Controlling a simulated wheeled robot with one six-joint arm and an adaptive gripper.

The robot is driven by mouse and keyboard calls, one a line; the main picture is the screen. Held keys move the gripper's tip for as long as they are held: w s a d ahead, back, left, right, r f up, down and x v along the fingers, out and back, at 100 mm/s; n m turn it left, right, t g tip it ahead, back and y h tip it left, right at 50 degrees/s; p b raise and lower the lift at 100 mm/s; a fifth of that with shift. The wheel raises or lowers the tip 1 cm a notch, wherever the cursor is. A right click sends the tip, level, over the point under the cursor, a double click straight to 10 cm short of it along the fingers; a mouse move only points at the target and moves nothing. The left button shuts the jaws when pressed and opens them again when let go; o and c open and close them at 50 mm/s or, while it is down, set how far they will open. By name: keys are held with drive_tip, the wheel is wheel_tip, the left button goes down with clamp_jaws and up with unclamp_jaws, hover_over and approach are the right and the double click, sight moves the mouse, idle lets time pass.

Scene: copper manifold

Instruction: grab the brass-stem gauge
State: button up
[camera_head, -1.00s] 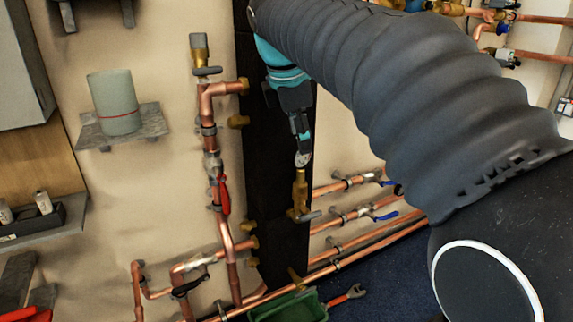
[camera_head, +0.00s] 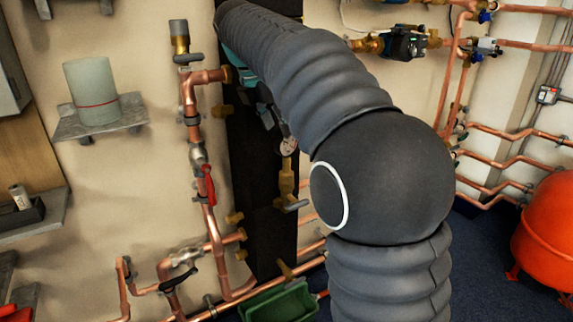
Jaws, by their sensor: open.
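The brass-stem gauge shows as a small round pale dial (camera_head: 288,146) on an upright brass stem and valve body (camera_head: 287,178), in front of the black panel. A grey lever handle sticks out to the right below it. My gripper (camera_head: 277,127) is just above and to the left of the dial, pointing down. It is open. Its fingers are dark and small in view, partly hidden by my arm. I cannot tell whether a finger touches the dial.
Copper pipes with a red-handled valve (camera_head: 208,184) run up the wall to the left. A green bin (camera_head: 278,302) sits below. A shelf with a grey-green cylinder (camera_head: 92,91) is at left. A red tank (camera_head: 546,228) stands at right. My arm hides the middle.

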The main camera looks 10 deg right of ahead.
sight(286, 143)
drive_tip(key=shift+s+d+b+x, duration=0.15)
drive_tip(key=shift+b+x, duration=0.25)
drive_tip(key=shift+x, duration=1.05)
drive_tip(key=shift+s+d+b+x, duration=0.15)
drive_tip(key=shift+b+x, duration=0.25)
drive_tip(key=shift+x, duration=1.05)
clamp_jaws()
